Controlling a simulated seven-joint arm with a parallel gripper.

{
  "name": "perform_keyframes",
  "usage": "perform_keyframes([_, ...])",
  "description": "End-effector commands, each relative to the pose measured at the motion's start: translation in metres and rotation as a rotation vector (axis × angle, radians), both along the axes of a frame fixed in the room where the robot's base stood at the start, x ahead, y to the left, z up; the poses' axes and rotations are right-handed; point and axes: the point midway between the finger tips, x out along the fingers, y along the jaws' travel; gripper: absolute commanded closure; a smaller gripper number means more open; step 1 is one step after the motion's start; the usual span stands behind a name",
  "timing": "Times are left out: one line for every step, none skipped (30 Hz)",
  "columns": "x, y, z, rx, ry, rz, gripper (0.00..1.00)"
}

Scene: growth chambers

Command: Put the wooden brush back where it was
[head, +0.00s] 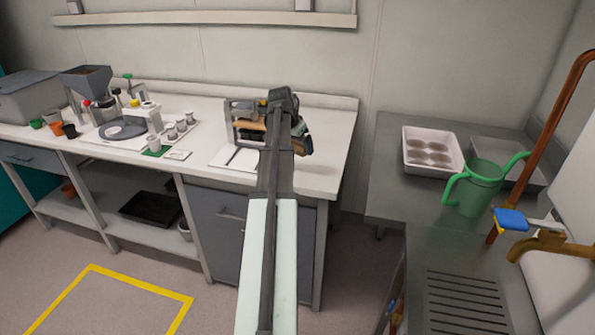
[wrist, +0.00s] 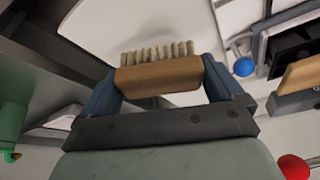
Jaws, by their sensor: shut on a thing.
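The wooden brush (wrist: 160,76) is in my gripper (wrist: 162,82), with its brown wooden body between the two blue fingers. Its pale bristles point up, away from the palm, in the wrist view. In the head view my gripper (head: 303,139) is over the right end of the white bench, mostly behind my own arm. The brush is hard to make out there. A grey stand (head: 229,122) with a wooden piece is just left of the gripper on the bench. What lies directly under the brush is unclear.
At right, a metal table (head: 388,180) carries a white tray (head: 430,172) and a green watering can (head: 478,190). A gap separates bench and table.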

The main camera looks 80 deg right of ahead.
Motion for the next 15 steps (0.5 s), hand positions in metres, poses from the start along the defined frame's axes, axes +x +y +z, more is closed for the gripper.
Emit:
perform_keyframes([0.000,0.001,-0.007,0.001,0.000,0.000,0.39])
perform_keyframes([0.000,0.001,-0.011,0.003,0.001,0.000,0.39])
perform_keyframes([0.000,0.002,-0.017,0.003,0.001,0.000,0.39])
perform_keyframes([0.000,0.002,-0.022,0.003,0.001,0.000,0.39])
perform_keyframes([0.000,0.001,-0.027,0.002,0.001,0.001,0.39])
perform_keyframes([0.000,0.001,-0.034,0.003,0.002,0.001,0.39])
perform_keyframes([0.000,0.001,-0.039,0.003,0.002,0.001,0.39])
perform_keyframes([0.000,0.002,-0.043,0.002,0.001,0.001,0.39])
perform_keyframes([0.000,0.001,-0.047,0.002,0.001,0.001,0.39])
perform_keyframes([0.000,0.001,-0.050,0.001,0.000,0.002,0.39])
perform_keyframes([0.000,0.001,-0.053,0.001,0.000,0.002,0.39])
perform_keyframes([0.000,0.001,-0.055,0.001,0.000,0.002,0.39])
perform_keyframes([0.000,0.001,-0.056,0.001,0.000,0.002,0.39])
perform_keyframes([0.000,0.001,-0.058,0.001,0.000,0.002,0.39])
perform_keyframes([0.000,0.001,-0.060,0.001,0.000,0.002,0.39])
